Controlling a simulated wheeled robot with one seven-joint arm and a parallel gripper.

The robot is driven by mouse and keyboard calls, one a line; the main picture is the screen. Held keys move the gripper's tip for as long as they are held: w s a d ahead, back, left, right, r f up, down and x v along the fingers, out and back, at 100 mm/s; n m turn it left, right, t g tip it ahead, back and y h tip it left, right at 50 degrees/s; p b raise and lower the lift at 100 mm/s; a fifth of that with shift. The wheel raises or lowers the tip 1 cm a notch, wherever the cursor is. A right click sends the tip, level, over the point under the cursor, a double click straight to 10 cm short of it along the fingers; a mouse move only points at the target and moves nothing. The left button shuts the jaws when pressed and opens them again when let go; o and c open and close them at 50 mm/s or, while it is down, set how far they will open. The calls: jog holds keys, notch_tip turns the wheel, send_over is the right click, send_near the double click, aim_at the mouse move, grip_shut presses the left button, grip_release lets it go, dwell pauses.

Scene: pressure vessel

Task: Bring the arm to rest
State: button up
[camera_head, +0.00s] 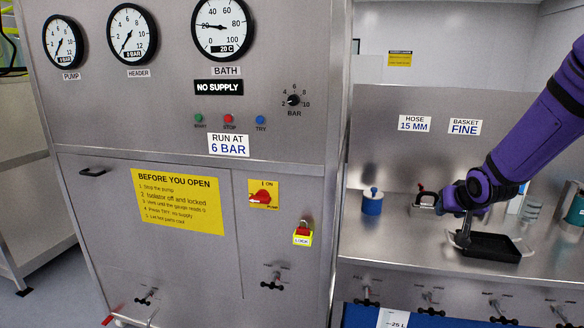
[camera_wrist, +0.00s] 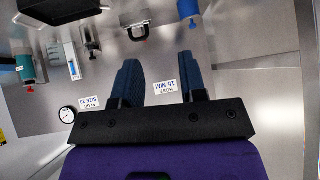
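My purple arm (camera_head: 540,125) reaches in from the right in the head view, over the steel bench. The black tray also shows at the top left of the wrist view (camera_wrist: 58,10).
The steel cabinet (camera_head: 190,270) with gauges, a red pump switch (camera_head: 263,195) and a yellow-tagged lock (camera_head: 302,236) fills the left.

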jog(key=s+a+r+g, duration=0.1)
jog(key=s+a+r, duration=0.2)
jog(key=s+r, duration=0.35)
jog(key=s+a+r+n+g, duration=0.15)
jog(key=s+r, duration=0.25)
jog(key=s, duration=0.5)
jog(key=s+a+r, duration=0.3)
jog(key=s+r, duration=0.2)
jog(key=s, duration=0.3)
jog(key=s+a+g, duration=0.1)
jog(key=s+a, duration=0.1)
jog(key=s, duration=0.9)
jog(key=shift+a+r+n+y, duration=0.15)
jog(key=shift+a+n+y, duration=0.2)
jog(key=shift+y, duration=0.05)
jog(key=shift+w, duration=0.15)
